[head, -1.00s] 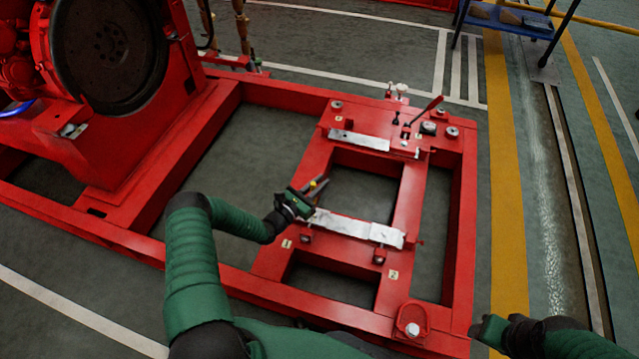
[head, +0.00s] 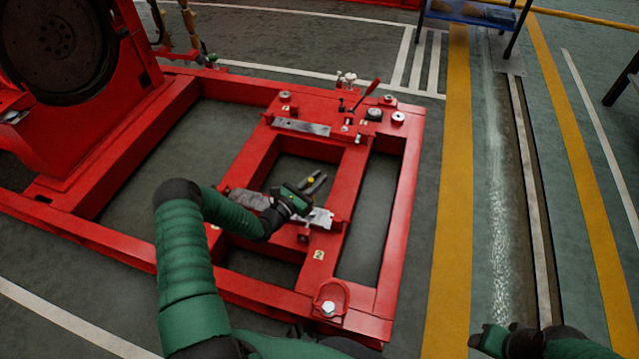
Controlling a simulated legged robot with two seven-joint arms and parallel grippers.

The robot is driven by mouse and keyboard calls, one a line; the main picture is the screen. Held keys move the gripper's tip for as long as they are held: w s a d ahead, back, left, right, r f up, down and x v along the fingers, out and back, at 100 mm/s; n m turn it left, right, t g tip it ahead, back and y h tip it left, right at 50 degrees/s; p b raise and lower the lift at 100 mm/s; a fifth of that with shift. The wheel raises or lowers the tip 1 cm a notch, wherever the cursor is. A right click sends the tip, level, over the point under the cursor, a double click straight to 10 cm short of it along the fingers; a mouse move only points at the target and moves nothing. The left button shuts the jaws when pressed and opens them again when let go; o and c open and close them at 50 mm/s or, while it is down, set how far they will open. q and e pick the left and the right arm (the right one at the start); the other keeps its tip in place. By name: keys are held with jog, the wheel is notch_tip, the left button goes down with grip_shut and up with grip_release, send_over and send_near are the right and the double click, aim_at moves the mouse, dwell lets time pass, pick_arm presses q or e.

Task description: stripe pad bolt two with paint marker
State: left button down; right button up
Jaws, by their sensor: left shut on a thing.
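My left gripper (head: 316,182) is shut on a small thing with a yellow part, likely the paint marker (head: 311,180). Its tip cannot be made out. The gripper is over the right part of the near pale metal pad (head: 320,218) on the red frame, and my forearm hides the pad's middle. A bolt (head: 303,237) stands at the pad's near edge, with a small pale tag (head: 318,255) close by. Another tag (head: 215,227) is farther left. The tag numbers are too small to read surely. My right gripper (head: 482,338) is at the lower right, its jaws unclear.
The red base frame (head: 380,250) has open gaps between its beams. A far pad (head: 301,127) and a red-handled lever (head: 366,95) are at its back. The flywheel (head: 62,45) is upper left. A blue table (head: 470,12) stands behind.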

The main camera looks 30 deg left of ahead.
pick_arm(q)
notch_tip(320, 180, down, 5)
jog(key=shift+b, duration=0.85)
pick_arm(e)
jog(key=shift+a+f, duration=0.35)
jog(key=shift+f, duration=0.35)
pick_arm(q)
jog(key=shift+r, duration=0.1)
pick_arm(e)
jog(key=shift+d, duration=0.1)
pick_arm(q)
jog(key=shift+w+a+r, duration=0.1)
jog(key=shift+w+a, duration=0.05)
pick_arm(e)
jog(key=shift+r, duration=0.25)
pick_arm(q)
jog(key=shift+f, duration=0.25)
pick_arm(e)
jog(key=shift+f, duration=0.1)
pick_arm(q)
jog(key=shift+s+d+p, duration=0.2)
jog(key=shift+s+p, duration=0.15)
jog(key=shift+p, duration=0.15)
pick_arm(e)
jog(key=shift+r, duration=0.35)
pick_arm(q)
jog(key=shift+w+a, duration=0.1)
jog(key=shift+w, duration=0.1)
pick_arm(e)
jog(key=shift+f, duration=0.1)
